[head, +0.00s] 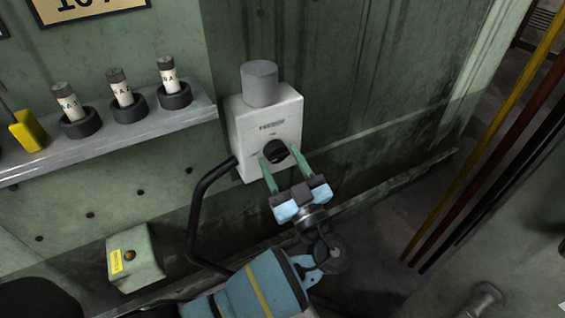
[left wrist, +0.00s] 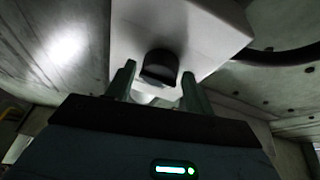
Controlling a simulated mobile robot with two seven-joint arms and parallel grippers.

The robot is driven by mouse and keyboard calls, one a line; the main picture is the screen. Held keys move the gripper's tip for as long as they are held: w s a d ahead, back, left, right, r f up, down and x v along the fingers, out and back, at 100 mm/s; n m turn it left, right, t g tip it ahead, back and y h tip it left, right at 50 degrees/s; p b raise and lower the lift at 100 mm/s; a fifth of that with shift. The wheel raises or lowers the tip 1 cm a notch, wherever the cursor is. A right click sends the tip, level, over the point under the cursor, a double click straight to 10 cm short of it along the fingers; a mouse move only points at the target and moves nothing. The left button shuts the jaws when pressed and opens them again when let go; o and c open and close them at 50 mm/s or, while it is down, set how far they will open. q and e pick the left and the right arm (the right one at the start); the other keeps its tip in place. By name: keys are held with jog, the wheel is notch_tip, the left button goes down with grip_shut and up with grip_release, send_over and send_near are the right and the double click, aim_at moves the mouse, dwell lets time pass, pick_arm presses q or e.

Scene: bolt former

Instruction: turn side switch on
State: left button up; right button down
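The side switch is a black rotary knob (head: 276,151) on the front of a white box (head: 243,130) fixed to the green wall. My left gripper (head: 281,158) reaches it from below right, with its two green fingers apart, one on each side of the knob. In the left wrist view the knob (left wrist: 160,67) sits between and beyond the fingertips (left wrist: 157,77), with gaps visible on both sides. I cannot tell whether a finger touches it. Small print on the box above the knob is too small to read surely. My right gripper is not in view.
A grey cylinder (head: 260,83) stands on top of the white box. A black bent pipe (head: 197,205) runs down from its left side. A shelf (head: 190,117) with several bottles in black holders is at left. A small green box (head: 136,258) is below. Yellow and red poles stand at right.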

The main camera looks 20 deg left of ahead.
pick_arm(q)
jog(key=c, duration=0.6)
jog(key=shift+c, duration=0.2)
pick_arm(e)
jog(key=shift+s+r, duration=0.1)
